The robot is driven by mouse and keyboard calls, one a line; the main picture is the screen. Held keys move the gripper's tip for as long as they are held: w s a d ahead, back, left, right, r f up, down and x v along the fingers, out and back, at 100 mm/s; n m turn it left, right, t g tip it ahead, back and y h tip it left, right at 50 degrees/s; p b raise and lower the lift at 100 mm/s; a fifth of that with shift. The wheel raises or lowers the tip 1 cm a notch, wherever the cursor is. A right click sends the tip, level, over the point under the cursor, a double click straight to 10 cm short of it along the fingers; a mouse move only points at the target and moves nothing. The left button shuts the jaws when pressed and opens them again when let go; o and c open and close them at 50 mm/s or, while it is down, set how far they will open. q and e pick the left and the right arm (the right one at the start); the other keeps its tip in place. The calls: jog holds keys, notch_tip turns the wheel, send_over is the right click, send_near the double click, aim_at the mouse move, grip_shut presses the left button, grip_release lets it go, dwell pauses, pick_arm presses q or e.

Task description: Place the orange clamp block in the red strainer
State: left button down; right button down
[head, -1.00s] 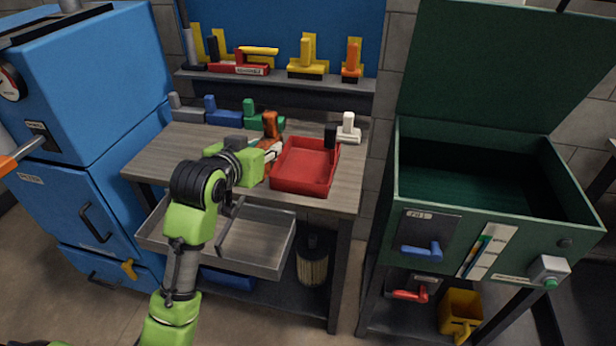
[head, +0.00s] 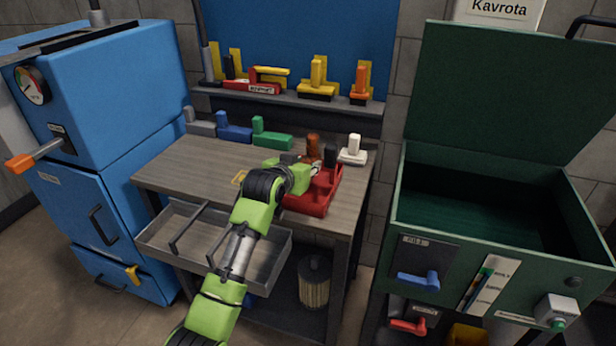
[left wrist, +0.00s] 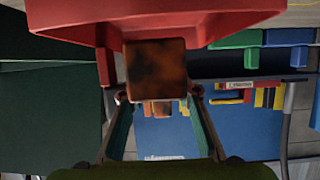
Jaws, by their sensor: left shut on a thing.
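The orange clamp block (head: 313,144), a brownish-orange piece, stands up from my left gripper (head: 317,166) at the far side of the red strainer (head: 324,194). In the left wrist view the gripper's two fingers (left wrist: 157,97) are shut on the block, whose mottled face (left wrist: 155,68) shows between them. The strainer, a shallow red tray on the workbench, fills the top of that view (left wrist: 80,18), with the block in front of its wall. My wrist hides part of the strainer. I cannot tell whether the block touches it. My right gripper is not in view.
A black piece (head: 330,155) and a white clamp (head: 353,151) stand close behind the strainer. Grey, blue and green (head: 271,134) clamps line the bench's back. A shelf (head: 290,98) holds more clamps.

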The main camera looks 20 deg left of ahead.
pick_arm(q)
jog(key=shift+w+f, duration=0.85)
jog(key=shift+w, duration=0.05)
jog(key=shift+w+f, duration=0.1)
jog(key=shift+f, duration=1.55)
jog(key=shift+f, duration=0.2)
jog(key=c, duration=1.5)
grip_release()
jog(key=shift+r, duration=0.15)
jog(key=v, duration=1.2)
jog(key=shift+p, duration=0.3)
